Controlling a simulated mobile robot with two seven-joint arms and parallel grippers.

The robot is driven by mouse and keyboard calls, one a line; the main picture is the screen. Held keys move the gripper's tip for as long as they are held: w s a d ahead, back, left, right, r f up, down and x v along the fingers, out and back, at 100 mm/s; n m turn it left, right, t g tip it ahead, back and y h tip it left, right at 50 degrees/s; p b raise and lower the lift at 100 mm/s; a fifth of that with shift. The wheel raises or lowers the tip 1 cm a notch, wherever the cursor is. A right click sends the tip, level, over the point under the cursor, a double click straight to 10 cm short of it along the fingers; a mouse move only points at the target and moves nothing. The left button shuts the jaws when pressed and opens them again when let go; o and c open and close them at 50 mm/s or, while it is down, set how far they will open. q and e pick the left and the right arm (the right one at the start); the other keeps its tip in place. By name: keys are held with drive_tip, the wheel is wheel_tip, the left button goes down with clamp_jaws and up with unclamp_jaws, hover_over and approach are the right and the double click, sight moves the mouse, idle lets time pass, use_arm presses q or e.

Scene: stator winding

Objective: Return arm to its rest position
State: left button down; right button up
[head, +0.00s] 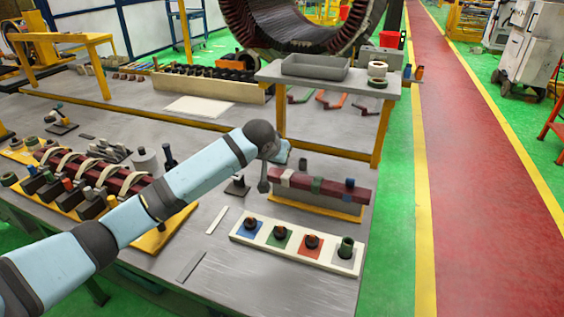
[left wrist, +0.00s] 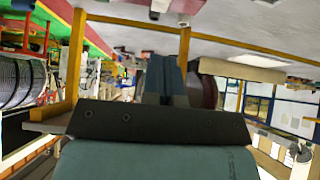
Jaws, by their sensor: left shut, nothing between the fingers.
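My left arm (head: 170,190) reaches in from the left over the workbench (head: 225,262). Its elbow-like dark joint is above the bench's middle, and the left gripper (head: 279,151) hangs just past it, small and partly hidden. In the left wrist view the left gripper (left wrist: 166,76) shows its fingers close together, shut and empty, beyond a dark plate. In the head view it is above and left of a dark red bar with coloured bands (head: 325,187), apparently clear of it. My right gripper is not in view.
A white strip with blue, green, red and grey squares (head: 262,247) lies near the bench's front right. Dark red wrapped coils (head: 95,175) stand at left, under the arm. A raised shelf with a grey tray (head: 315,67) stands behind, before a large stator ring (head: 235,25).

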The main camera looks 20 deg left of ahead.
use_arm(q)
drive_tip(key=s+d+f+m+g+h, duration=0.15)
drive_tip(key=s+f, duration=0.25)
drive_tip(key=s, duration=0.4)
drive_tip(key=s+d+f, duration=0.2)
drive_tip(key=s+f, duration=0.2)
drive_tip(key=s, duration=0.4)
drive_tip(key=s+d+f+m+g, duration=0.1)
drive_tip(key=s+d+f, duration=0.1)
drive_tip(key=s+f, duration=0.35)
drive_tip(key=s+a+g+y, duration=0.1)
drive_tip(key=s+a, duration=0.3)
drive_tip(key=s, duration=0.9)
drive_tip(key=s+a+g+y, duration=0.1)
drive_tip(key=s+a, duration=0.2)
drive_tip(key=s, duration=1)
drive_tip(key=w+d+f+t+h+p, duration=0.3)
drive_tip(key=w+d+f+t+p, duration=0.3)
drive_tip(key=f+t+p, duration=0.1)
drive_tip(key=shift+d+f, duration=0.15)
drive_tip(key=shift+d, duration=0.1)
drive_tip(key=shift+w+t+h, duration=0.1)
drive_tip(key=shift+t+h, duration=0.15)
